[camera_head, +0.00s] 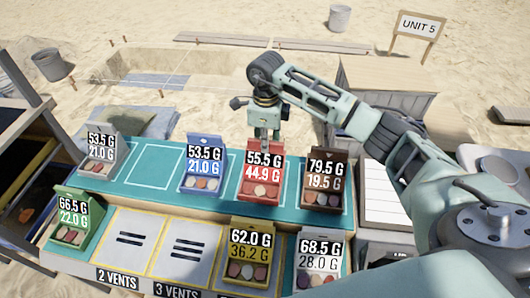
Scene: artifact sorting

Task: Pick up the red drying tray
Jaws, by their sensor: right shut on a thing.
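The red drying tray (262,172) stands upright on the teal mat at the back row of the table, with a label reading 55.5 G and 44.9 G and small round pieces at its front. My right gripper (265,136) reaches down from above, shut on the top edge of the red tray. The fingertips are small and partly hidden against the tray. My left gripper is not in view.
A blue tray (203,167) stands left of the red one and a brown tray (324,181) close on its right. A grey tray (100,153) is at the far left. Green (72,218), yellow (248,252) and white (318,261) trays stand in the front row. Two marked front slots are empty.

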